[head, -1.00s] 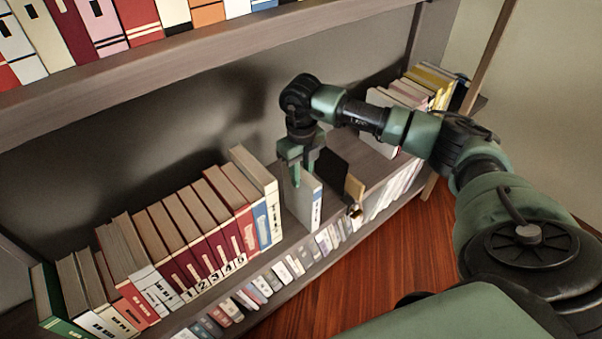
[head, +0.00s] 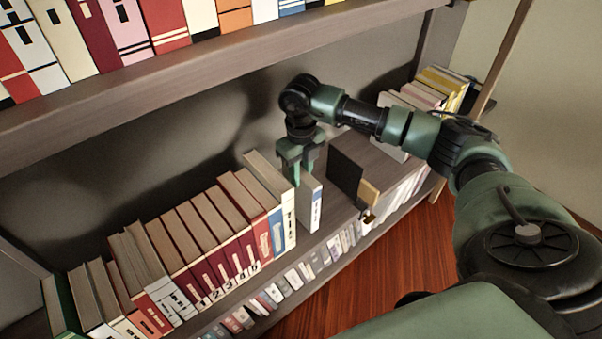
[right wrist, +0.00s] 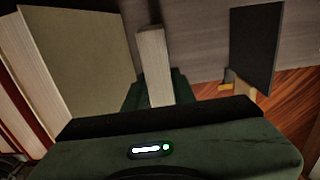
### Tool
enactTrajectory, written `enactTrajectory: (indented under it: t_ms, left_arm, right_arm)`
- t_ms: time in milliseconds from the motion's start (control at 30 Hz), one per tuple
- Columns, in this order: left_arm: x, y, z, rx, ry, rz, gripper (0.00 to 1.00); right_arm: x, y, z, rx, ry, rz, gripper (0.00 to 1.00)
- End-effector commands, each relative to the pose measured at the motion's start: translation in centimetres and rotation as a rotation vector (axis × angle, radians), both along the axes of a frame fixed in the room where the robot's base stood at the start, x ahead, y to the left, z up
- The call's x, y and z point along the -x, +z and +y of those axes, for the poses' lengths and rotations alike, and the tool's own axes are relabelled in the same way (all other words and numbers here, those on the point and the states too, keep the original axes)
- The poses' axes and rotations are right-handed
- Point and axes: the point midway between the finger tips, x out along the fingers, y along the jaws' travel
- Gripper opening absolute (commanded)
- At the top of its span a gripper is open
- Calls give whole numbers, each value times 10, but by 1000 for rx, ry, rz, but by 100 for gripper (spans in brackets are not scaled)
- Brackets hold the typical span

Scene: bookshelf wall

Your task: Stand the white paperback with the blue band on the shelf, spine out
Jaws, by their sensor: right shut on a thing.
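The white paperback with the blue band (head: 312,206) stands upright on the middle shelf (head: 338,222), its spine facing out to the front. My right gripper (head: 298,172) is shut on it from above. Its lower edge is at or very near the shelf board; I cannot tell whether it touches. In the right wrist view the paperback (right wrist: 153,55) shows as a pale top edge between the fingers. It is just right of the book row's last tall book (head: 288,212), with a narrow gap between them. My left gripper is not in view.
A black bookend plate (head: 346,172) with a tan block (head: 369,194) stands to the right, apart from the paperback. Several books (head: 230,215) fill the left. More books (head: 437,85) stand at the far right. The upper shelf (head: 240,70) overhangs behind the gripper.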

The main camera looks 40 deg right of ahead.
Motion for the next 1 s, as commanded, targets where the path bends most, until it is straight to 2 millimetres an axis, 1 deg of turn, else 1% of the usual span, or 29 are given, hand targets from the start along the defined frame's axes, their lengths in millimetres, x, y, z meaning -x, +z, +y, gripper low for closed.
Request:
enactTrajectory:
  t_ms: [300,667,1000]
  left_arm:
    - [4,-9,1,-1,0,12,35]
    - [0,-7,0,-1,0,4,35]
    - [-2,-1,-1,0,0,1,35]
  right_arm:
    - [0,1,0,0,0,-1,0]
    - [0,0,0,-1,0,-1,0]
    - [0,-3,0,-1,0,-1,0]
